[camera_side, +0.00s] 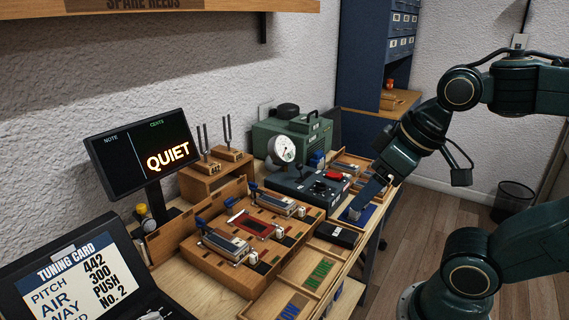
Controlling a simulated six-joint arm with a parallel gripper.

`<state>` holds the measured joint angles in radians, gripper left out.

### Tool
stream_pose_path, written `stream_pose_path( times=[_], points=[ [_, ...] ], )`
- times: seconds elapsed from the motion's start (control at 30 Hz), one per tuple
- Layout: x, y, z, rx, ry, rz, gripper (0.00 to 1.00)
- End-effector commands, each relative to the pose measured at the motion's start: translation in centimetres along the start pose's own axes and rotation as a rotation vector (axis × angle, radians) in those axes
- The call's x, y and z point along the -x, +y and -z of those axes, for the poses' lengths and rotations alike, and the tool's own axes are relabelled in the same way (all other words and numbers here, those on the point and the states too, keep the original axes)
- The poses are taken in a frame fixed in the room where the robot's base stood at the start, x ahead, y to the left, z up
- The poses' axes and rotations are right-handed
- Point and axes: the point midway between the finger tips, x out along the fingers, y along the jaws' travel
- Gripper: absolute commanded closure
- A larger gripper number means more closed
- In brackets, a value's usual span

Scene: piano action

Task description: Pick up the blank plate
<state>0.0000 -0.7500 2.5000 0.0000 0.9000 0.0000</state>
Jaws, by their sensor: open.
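My gripper (357,207) reaches down from the right, its tips low over a blue mat (367,215) at the table's right edge. It is open. A small pale piece (353,214) shows on the mat at the tips; it is too small to tell whether it is the blank plate or whether the tips touch it. The gripper hides part of the mat.
A wooden fixture (221,264) with reed blocks stands left of the mat. Close by are a black case (336,234), a dark control box with a red switch (309,186), a green pump (291,131) and a tray with green strips (319,272). A screen (140,152) reads QUIET.

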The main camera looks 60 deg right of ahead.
Motion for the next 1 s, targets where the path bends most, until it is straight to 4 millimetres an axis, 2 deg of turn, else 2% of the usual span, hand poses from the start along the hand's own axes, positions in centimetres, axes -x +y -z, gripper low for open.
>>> stream_pose_path(
  times=[0.27,0.47,0.7,1.0],
  points=[
    [-0.6,0.5,0.8,0.004,-0.029,-0.013,0.29],
    [-2.1,1.9,2.3,0.014,-0.094,-0.035,0.29],
    [-4.8,4.6,4.2,0.032,-0.195,-0.054,0.29],
    [-9.1,8.8,5.6,0.046,-0.319,-0.050,0.29]
  ],
)
